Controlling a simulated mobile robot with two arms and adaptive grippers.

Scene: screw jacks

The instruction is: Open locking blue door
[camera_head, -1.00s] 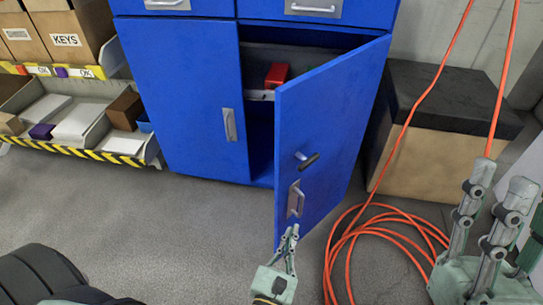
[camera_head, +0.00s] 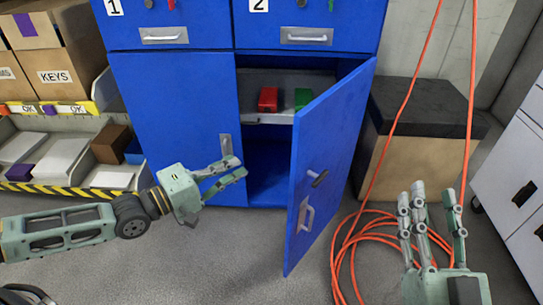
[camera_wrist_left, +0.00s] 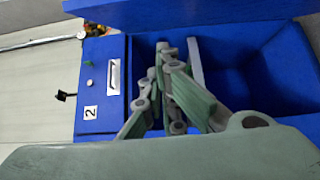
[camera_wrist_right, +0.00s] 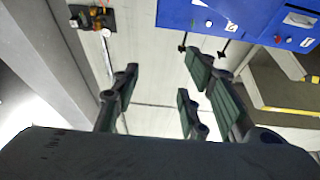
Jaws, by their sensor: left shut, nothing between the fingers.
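The blue cabinet door (camera_head: 325,165) stands swung outward on its right-hand side, with a lock handle (camera_head: 317,178) and a grey pull handle (camera_head: 305,214) on its face. The cabinet's open compartment (camera_head: 268,165) shows a shelf with a red object (camera_head: 268,98) and a green object (camera_head: 302,98). My left gripper (camera_head: 238,168) is in front of the opening, left of the door's free edge, shut and empty. It also shows in the left wrist view (camera_wrist_left: 165,65), against the blue interior. My right gripper (camera_head: 432,195) is open and empty, right of the door.
The closed left door (camera_head: 170,130) has its own handle. An orange hose (camera_head: 375,240) lies coiled on the floor right of the door. A black-topped box (camera_head: 420,150) stands behind it. Shelves with boxes (camera_head: 60,77) stand at the left. Grey floor is clear in front.

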